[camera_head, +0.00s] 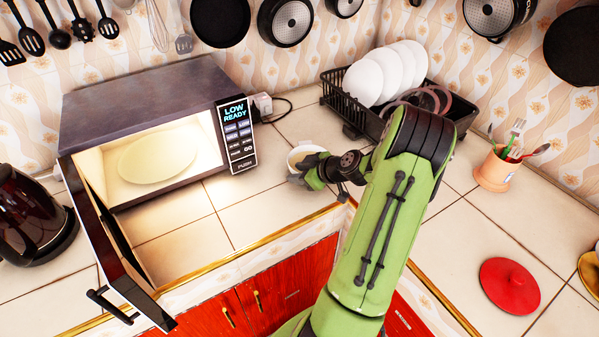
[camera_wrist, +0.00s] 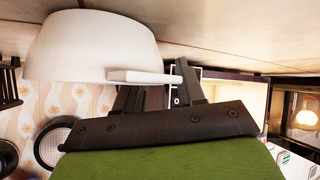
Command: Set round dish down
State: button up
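The round dish is a white bowl with a short flat handle. In the head view the dish (camera_head: 304,153) is at the counter beside the microwave's right side, partly hidden by my gripper (camera_head: 312,178). The wrist view looks upside down. There the dish (camera_wrist: 92,48) fills the upper left, with its base close to the tiles; I cannot tell whether it touches them. My gripper (camera_wrist: 160,88) has its dark fingers at the handle, which lies between them and hides part of one finger. It appears shut on the handle.
An open microwave (camera_head: 150,110) with a pale plate (camera_head: 160,155) inside stands left, its door swung forward. A black dish rack (camera_head: 338,92) with white plates (camera_head: 400,68) is behind. A utensil cup (camera_head: 496,170) and red lid (camera_head: 510,285) are right. Tiles before the microwave are clear.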

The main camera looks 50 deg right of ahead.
jog(key=shift+r+p, duration=0.25)
jog(key=shift+p, duration=0.05)
jog(key=v, duration=1.2)
jog(key=w+a+r+g, duration=0.2)
jog(key=a+r+g, duration=0.1)
jog(key=a, duration=0.7)
jog(key=w+a+r+g, duration=0.2)
jog(key=w+a+r, duration=0.1)
jog(key=a, duration=0.7)
jog(key=s+a+r+m, duration=0.1)
jog(key=s+a+r, duration=0.1)
jog(key=s+a, duration=0.4)
jog(key=s+a+r+m, duration=0.2)
jog(key=s+a+r, duration=0.1)
jog(key=s+a, duration=0.4)
jog(key=shift+p, duration=0.4)
